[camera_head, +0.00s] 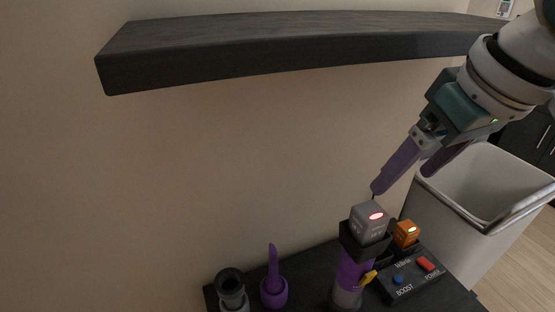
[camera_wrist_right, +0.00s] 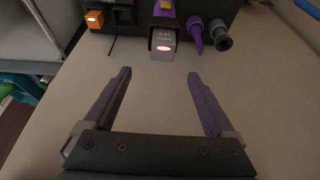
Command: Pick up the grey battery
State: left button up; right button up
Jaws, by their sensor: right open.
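The grey battery (camera_head: 370,221) is a grey block with a lit red spot, seated in the dark top of a purple upright device (camera_head: 352,272) on the dark vanity. In the right wrist view the grey battery (camera_wrist_right: 163,46) lies ahead of the fingertips, roughly centred between them. My right gripper (camera_head: 400,182) is open and empty, just above and to the right of the battery in the head view. Its two purple fingers also show apart in the right wrist view (camera_wrist_right: 158,75). My left gripper is not in view.
An orange battery (camera_head: 405,233) sits in a dark charger (camera_head: 408,280) with BOOST and POWER buttons. A purple attachment (camera_head: 273,284) and a dark round attachment (camera_head: 231,287) stand left. A dark shelf (camera_head: 290,42) hangs above. A white bin (camera_head: 487,199) is at right.

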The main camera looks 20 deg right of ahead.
send_over(371, 211)
jog(key=s, duration=0.3)
notch_tip(371, 211, down, 4)
jog(key=f, duration=0.1)
jog(key=x, duration=0.2)
jog(key=p+x, duration=0.1)
jog(key=x, duration=0.1)
jog(key=shift+w+d+f, duration=0.1)
jog(key=shift+w+f, duration=0.1)
jog(key=shift+w, duration=0.2)
grip_shut()
dwell(0.3)
